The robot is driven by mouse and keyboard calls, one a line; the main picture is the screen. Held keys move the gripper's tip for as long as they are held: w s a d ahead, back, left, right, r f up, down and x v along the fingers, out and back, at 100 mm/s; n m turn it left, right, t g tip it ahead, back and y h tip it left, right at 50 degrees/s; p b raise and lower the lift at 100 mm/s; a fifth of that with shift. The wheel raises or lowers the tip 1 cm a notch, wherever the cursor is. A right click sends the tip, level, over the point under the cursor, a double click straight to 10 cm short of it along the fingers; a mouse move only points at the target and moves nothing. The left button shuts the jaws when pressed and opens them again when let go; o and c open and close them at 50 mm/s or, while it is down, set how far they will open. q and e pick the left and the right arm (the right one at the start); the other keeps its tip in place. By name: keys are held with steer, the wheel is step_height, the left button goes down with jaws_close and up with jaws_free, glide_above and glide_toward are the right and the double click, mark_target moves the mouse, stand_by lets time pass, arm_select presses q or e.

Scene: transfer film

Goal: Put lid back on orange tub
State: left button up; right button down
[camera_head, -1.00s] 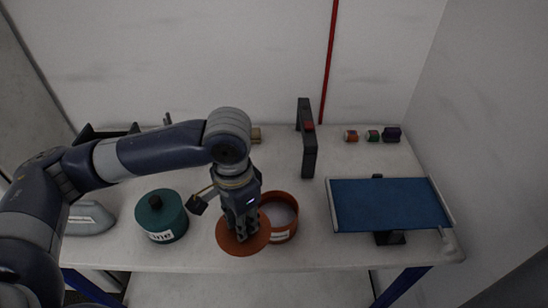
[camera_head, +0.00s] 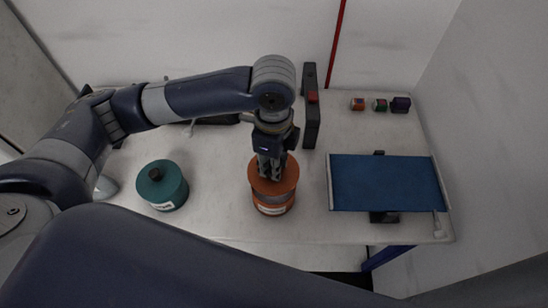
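The orange tub (camera_head: 272,208) stands upright on the table in the middle of the view, with a pale label on its front. The flat orange lid (camera_head: 288,183) is over the tub's mouth and covers the opening. Whether it is fully seated or slightly above the rim cannot be told. My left gripper (camera_head: 269,176) points down at the lid's middle with its fingers close together on the lid; the knob is hidden by them. My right gripper is not in view.
A teal tub with its lid on (camera_head: 162,186) stands to the left. A blue panel on a stand (camera_head: 386,183) is to the right. A black upright device (camera_head: 311,110) stands behind, with small coloured items (camera_head: 380,104) at the back right. A dark arm link of mine crosses the bottom.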

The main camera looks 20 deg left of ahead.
arm_select(q)
steer(key=shift+f+b, duration=0.7)
steer(key=shift+f, duration=0.05)
step_height(320, 180, down, 3)
steer(key=b, duration=0.3)
steer(key=shift+w+r, duration=0.1)
steer(key=shift+r, duration=0.05)
steer(key=shift+f+b, duration=0.3)
steer(key=shift+f, duration=0.6)
steer(key=shift+r+p, duration=0.1)
steer(key=shift+p, duration=1)
steer(key=shift+f+p, duration=0.2)
steer(key=shift+p, duration=0.25)
stand_by(0.5)
steer(key=shift+p, duration=0.55)
stand_by(0.4)
stand_by(0.3)
steer(key=o, duration=0.9)
